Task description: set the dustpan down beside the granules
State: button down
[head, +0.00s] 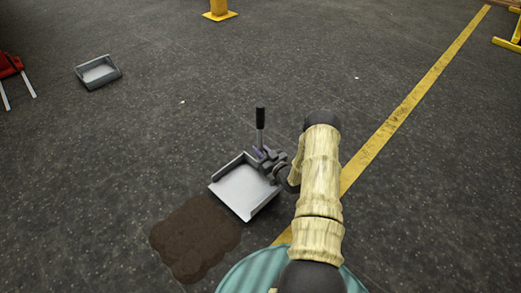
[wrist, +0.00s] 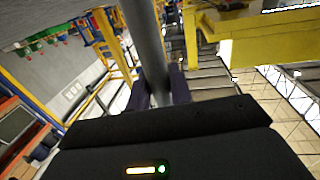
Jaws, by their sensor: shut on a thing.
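The dustpan (head: 243,189) is a light grey metal pan with an upright handle ending in a black grip. It is right beside the dark brown granules (head: 195,238), up and to their right in the head view. I cannot tell whether the pan touches the floor. My gripper (head: 266,157) is shut on the dustpan's handle, below the black grip. In the wrist view the grey handle (wrist: 146,45) runs between the fingers of my gripper (wrist: 162,88). The granules and the pan are not visible in the wrist view.
A second grey tray (head: 98,72) lies on the floor at the upper left, near a red object (head: 10,66) at the left edge. A yellow post base (head: 220,13) stands at the back. A yellow floor line (head: 400,115) runs diagonally at the right. The floor between is mostly clear.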

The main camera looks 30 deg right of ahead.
jog(key=shift+f+b, duration=0.95)
jog(key=shift+f, duration=0.55)
jog(key=c, duration=1.3)
grip_release()
jog(key=shift+f, duration=0.15)
jog(key=shift+o, duration=0.2)
jog(key=shift+s+p, duration=0.35)
jog(key=s+d+p, duration=0.2)
jog(key=s+p, duration=0.4)
jog(key=s, duration=0.5)
jog(key=shift+d+p, duration=0.15)
jog(key=shift+p, duration=0.15)
